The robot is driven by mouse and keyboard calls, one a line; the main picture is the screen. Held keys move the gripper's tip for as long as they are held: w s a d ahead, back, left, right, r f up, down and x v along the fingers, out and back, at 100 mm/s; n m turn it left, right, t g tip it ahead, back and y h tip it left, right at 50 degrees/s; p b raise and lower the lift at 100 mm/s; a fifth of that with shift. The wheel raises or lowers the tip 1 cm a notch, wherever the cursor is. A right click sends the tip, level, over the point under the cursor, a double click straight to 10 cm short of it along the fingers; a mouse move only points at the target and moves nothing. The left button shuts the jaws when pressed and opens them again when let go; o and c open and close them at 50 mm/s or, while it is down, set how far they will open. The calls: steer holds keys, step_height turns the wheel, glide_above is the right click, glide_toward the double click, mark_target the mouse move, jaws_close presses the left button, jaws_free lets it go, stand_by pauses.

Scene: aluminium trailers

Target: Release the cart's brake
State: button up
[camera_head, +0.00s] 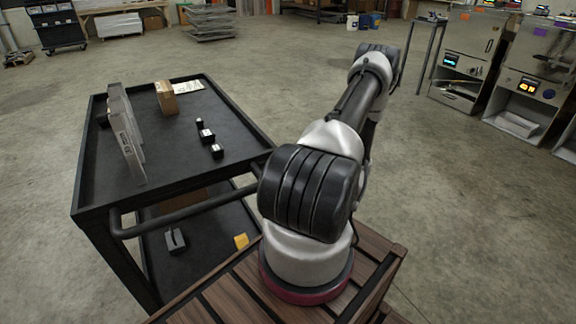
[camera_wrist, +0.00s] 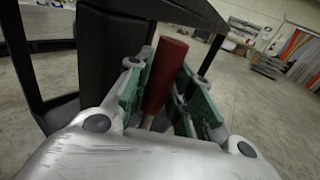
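The cart (camera_head: 175,198) is black, with a top tray and a lower shelf, and stands at the left in the head view. In the wrist view its dark frame (camera_wrist: 105,50) fills the upper left. A red handle-like bar (camera_wrist: 165,72), which may be the brake lever, stands between the green-padded fingers of my gripper (camera_wrist: 160,100). The fingers are apart with the bar between them; I cannot tell whether both pads press on it. The bar's lower end is hidden behind my gripper. In the head view, my gripper and the bar are not visible.
On the cart's top are grey upright plates (camera_head: 124,135), a brown box (camera_head: 166,97) and small dark blocks (camera_head: 206,135). Cabinets (camera_head: 525,95) stand at the right. The concrete floor between is clear.

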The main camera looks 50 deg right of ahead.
steer(key=o, duration=0.4)
steer(key=v, duration=1.2)
steer(key=shift+r, duration=0.1)
